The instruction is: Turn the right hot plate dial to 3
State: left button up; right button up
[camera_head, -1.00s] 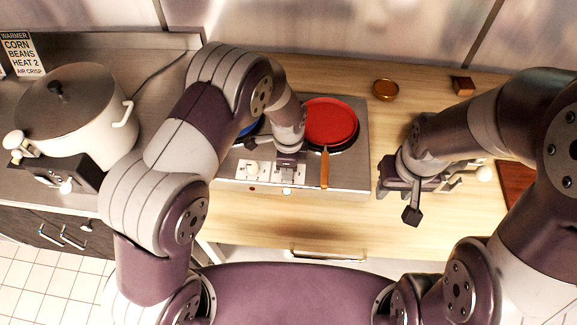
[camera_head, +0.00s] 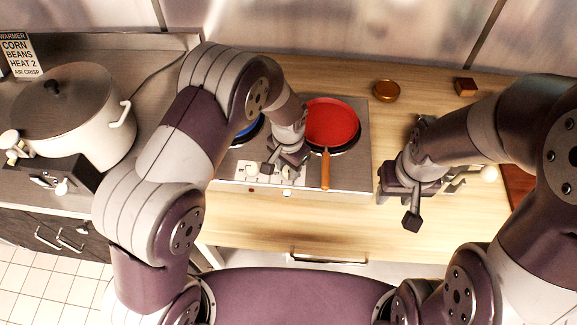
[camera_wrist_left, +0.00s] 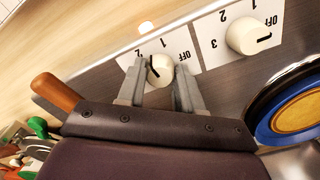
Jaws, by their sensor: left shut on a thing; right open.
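The hot plate (camera_head: 352,177) stands on the wooden counter, with two cream dials on its front panel. My left gripper (camera_head: 287,172) is shut on the right dial; the left wrist view shows this dial (camera_wrist_left: 161,73) between the two fingers. Its dark mark points to around the 1 and 2 on its label; the exact setting is unclear, and the 3 is hidden. The left dial (camera_wrist_left: 248,36) is untouched beside it and also shows in the head view (camera_head: 252,169). My right gripper (camera_head: 453,182) is open over the counter to the right, apart from the hot plate.
A red pan (camera_head: 331,121) sits on the right plate, its orange handle (camera_head: 325,172) reaching forward close to my left gripper. A blue pan (camera_wrist_left: 292,112) is on the left plate, mostly hidden by my arm. A large lidded pot (camera_head: 80,112) stands far left.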

pick_arm(q)
jog(key=n, duration=0.4)
jog(key=shift+w+n, duration=0.1)
jog(key=shift+n, duration=0.2)
jog(key=n, duration=0.3)
jog(key=shift+n+b, duration=0.4)
jog(key=n, duration=0.4)
jog(key=shift+r+n+b, duration=0.1)
jog(key=shift+n+b, duration=0.2)
jog(key=shift+n, duration=1.7)
jog(key=o, duration=1)
jog(key=shift+o, duration=0.2)
